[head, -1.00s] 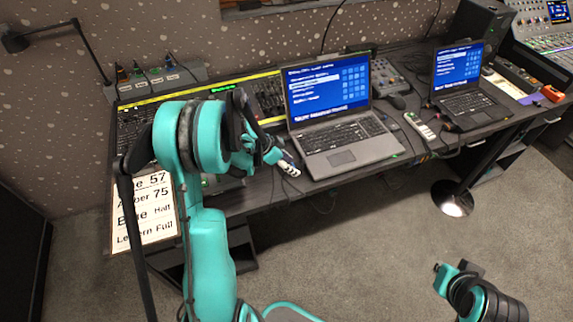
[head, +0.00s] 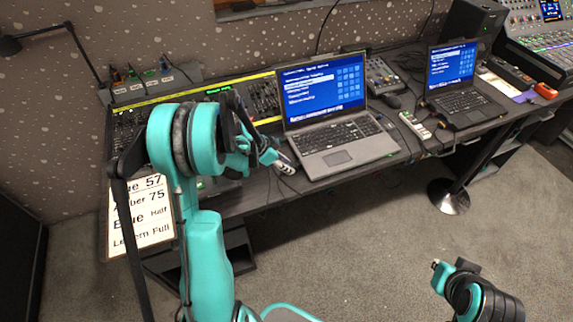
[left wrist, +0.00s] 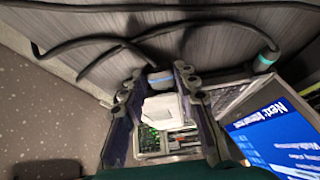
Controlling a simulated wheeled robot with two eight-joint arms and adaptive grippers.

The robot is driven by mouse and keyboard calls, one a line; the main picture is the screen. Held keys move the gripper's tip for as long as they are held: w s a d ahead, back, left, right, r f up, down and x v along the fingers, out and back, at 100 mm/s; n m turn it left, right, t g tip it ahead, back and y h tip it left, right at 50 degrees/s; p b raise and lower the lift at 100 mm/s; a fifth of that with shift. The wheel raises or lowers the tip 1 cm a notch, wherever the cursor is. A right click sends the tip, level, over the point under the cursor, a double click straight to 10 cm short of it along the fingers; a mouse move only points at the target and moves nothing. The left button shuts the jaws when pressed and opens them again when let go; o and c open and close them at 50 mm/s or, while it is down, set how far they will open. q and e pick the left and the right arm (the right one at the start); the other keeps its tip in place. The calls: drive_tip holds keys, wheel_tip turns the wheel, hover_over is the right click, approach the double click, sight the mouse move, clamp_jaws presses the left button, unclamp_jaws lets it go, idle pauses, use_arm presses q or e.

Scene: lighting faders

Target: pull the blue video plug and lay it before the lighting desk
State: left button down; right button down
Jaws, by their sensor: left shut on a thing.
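My left gripper (head: 272,158) is over the desk's front edge, left of the open laptop. Its fingers (left wrist: 165,105) are shut on the blue video plug, whose blue band (left wrist: 160,79) shows in the left wrist view, with a pale block between the fingers. A dark cable runs from the banded end. In the head view the pale plug end (head: 284,166) shows at the fingertips. The lighting desk (head: 262,97), a long fader console with a yellow rear edge, is behind my arm and partly hidden by it. My right gripper (head: 447,272) is low at the right, away from the table; its jaws are unclear.
The laptop (head: 350,150) stands close right of my left gripper. A second laptop (head: 466,105) and a small white device (head: 415,125) are farther right. Another cable with a teal-banded end (left wrist: 264,61) lies near the laptop. A lettered card (head: 141,214) hangs at the front left.

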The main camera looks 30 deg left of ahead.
use_arm(q)
drive_tip(key=shift+s+a, duration=1.45)
drive_tip(key=shift+s, duration=0.25)
drive_tip(key=shift+d, duration=0.1)
